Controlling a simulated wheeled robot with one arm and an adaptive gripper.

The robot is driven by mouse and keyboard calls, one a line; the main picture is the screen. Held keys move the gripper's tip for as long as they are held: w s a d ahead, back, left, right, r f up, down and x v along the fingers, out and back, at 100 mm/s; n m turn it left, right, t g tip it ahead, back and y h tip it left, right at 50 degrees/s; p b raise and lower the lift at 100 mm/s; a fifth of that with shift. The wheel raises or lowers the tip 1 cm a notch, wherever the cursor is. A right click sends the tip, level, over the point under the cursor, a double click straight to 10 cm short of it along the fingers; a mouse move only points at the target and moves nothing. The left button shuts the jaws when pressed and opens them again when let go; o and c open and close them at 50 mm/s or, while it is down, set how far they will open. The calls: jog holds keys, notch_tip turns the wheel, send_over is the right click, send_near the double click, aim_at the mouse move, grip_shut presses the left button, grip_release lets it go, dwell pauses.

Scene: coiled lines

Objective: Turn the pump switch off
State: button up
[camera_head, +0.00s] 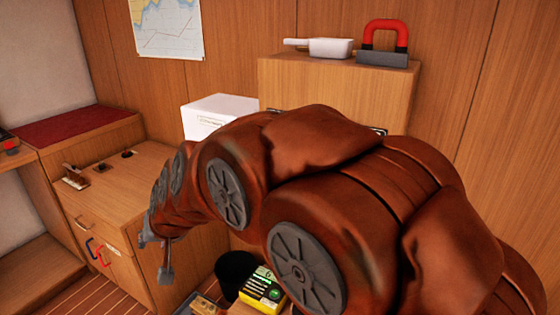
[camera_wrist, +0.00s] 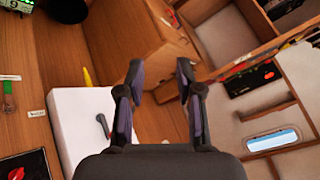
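My gripper (camera_head: 155,257) hangs at the end of my brown arm, in front of the wooden cabinet (camera_head: 190,262). In the wrist view its two fingers (camera_wrist: 160,75) are spread apart with nothing between them. Small dark fittings lie on the cabinet top: a lever-like one (camera_head: 75,178), a small one (camera_head: 101,167) and another (camera_head: 127,154). I cannot tell whether one of them is the pump switch. A black panel with a red knob (camera_wrist: 268,74) shows at the right in the wrist view. No readable label marks the pump switch, and my arm hides part of the room.
A white box (camera_head: 212,112) stands behind my arm. A tall wooden cabinet (camera_head: 300,84) carries a white scoop-like thing (camera_head: 325,47) and a red-handled block (camera_head: 385,45). A black bucket (camera_head: 235,270) and yellow device (camera_head: 262,288) are low, right of my gripper. Striped floor (camera_head: 95,291) shows lower left.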

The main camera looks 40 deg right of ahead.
jog(key=w+d+r+m+t+h+b, duration=0.2)
jog(key=w+d+m+t+h+b, duration=0.15)
jog(key=w+d, duration=0.45)
jog(key=w+d+r+m+t+h+b, duration=0.2)
jog(key=w+d+m+h, duration=0.3)
jog(key=d, duration=0.4)
jog(key=s+d+m+g+h+b, duration=0.1)
jog(key=d+m+g+h, duration=0.1)
jog(key=d, duration=0.7)
jog(key=s+d+f+m+g+h+b, duration=0.1)
jog(key=s+d+m+g+h+b, duration=0.1)
jog(key=d+m+h, duration=0.3)
jog(key=s+d+m+g+h+b, duration=0.1)
jog(key=d+m+g+h, duration=0.2)
jog(key=d, duration=1.1)
jog(key=shift+s+f+g, duration=0.35)
jog(key=shift+f+g, duration=0.05)
jog(key=shift+g, duration=0.25)
jog(key=shift+m, duration=0.25)
grip_shut()
